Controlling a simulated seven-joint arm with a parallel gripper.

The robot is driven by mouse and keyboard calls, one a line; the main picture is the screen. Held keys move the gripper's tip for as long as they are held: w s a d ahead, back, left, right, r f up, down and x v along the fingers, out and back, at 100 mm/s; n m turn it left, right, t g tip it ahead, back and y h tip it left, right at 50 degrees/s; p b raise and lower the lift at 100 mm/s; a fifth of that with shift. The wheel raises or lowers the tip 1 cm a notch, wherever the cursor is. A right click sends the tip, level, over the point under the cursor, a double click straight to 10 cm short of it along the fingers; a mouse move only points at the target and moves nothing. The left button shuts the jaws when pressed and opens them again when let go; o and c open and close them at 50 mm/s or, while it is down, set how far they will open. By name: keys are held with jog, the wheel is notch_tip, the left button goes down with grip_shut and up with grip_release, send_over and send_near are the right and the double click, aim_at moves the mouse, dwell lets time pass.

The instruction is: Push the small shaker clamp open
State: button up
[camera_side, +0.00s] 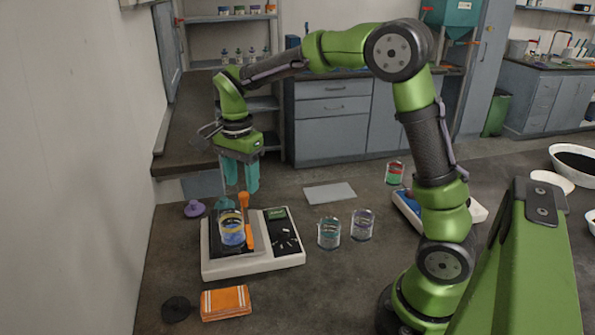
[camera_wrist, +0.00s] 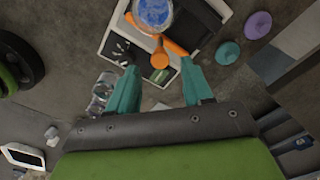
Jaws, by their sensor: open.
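The sieve shaker (camera_side: 238,266) is a white machine with a dark control panel, standing on the dark table. A glass jar with blue and yellow contents (camera_side: 231,232) sits on it. An orange clamp (camera_side: 245,210) rises beside the jar; it also shows in the wrist view (camera_wrist: 172,46), with a round knob and an arm. I cannot tell whether the clamp is latched. My gripper (camera_side: 241,188) has teal fingers, points down and is open and empty, above and behind the clamp.
Two glass jars (camera_side: 329,233) (camera_side: 362,224) stand right of the shaker. A purple lid (camera_side: 194,208) and a teal lid (camera_side: 223,204) lie behind it. An orange cloth (camera_side: 226,302) and a black disc (camera_side: 176,309) lie in front. A grey sheet (camera_side: 329,193) lies behind the jars.

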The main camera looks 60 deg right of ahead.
aim_at(246, 212)
jog(key=shift+f, duration=1.35)
jog(key=shift+c, duration=0.4)
grip_shut()
jog(key=shift+d, duration=0.1)
